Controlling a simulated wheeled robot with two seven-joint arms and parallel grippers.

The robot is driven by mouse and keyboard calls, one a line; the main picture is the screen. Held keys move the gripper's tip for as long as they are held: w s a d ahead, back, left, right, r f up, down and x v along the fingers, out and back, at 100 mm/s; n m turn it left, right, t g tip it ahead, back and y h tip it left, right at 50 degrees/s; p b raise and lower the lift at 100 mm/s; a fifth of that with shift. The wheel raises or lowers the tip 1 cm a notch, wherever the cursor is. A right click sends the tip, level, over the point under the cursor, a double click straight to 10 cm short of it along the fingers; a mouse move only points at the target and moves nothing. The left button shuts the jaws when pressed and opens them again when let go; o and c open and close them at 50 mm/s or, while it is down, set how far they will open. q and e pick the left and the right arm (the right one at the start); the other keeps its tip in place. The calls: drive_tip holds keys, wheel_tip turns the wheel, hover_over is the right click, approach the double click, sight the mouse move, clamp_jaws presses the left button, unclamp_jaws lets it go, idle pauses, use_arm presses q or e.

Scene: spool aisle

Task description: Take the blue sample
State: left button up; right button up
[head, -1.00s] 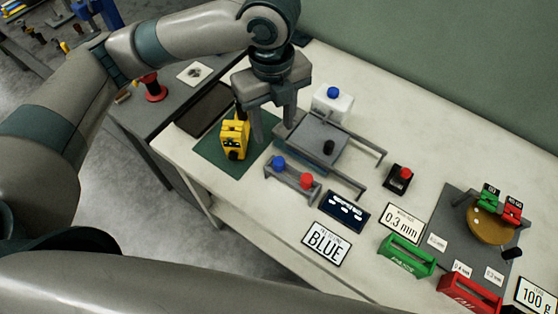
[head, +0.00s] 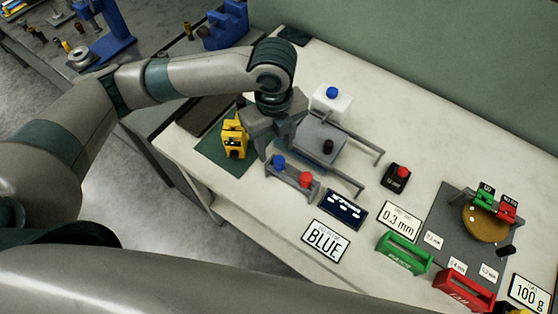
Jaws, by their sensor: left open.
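The blue sample (head: 279,162) has a round blue top and stands in a small grey rack (head: 293,181). A red-topped sample (head: 305,179) stands at the rack's right end. My left gripper (head: 272,147) is open and empty, pointing down just behind the blue sample. Its near finger comes close to the blue top in the picture; I cannot tell whether they touch. A sign reading BLUE (head: 326,241) lies on the white bench in front of the rack. My right gripper is not in view.
A yellow device (head: 234,138) stands on a green mat left of my gripper. A grey sliding plate (head: 320,138) and a white bottle with a blue cap (head: 332,98) stand behind. A green bin (head: 404,254) and a red bin (head: 463,290) are at right.

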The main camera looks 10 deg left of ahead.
sight(279, 159)
use_arm(q)
drive_tip(key=f+p, duration=0.1)
drive_tip(key=f, duration=0.1)
drive_tip(key=d+f, duration=0.1)
drive_tip(key=shift+f+p, duration=0.35)
drive_tip(key=shift+a+f, duration=0.1)
drive_tip(key=shift+f, duration=0.5)
drive_tip(key=c, duration=1.1)
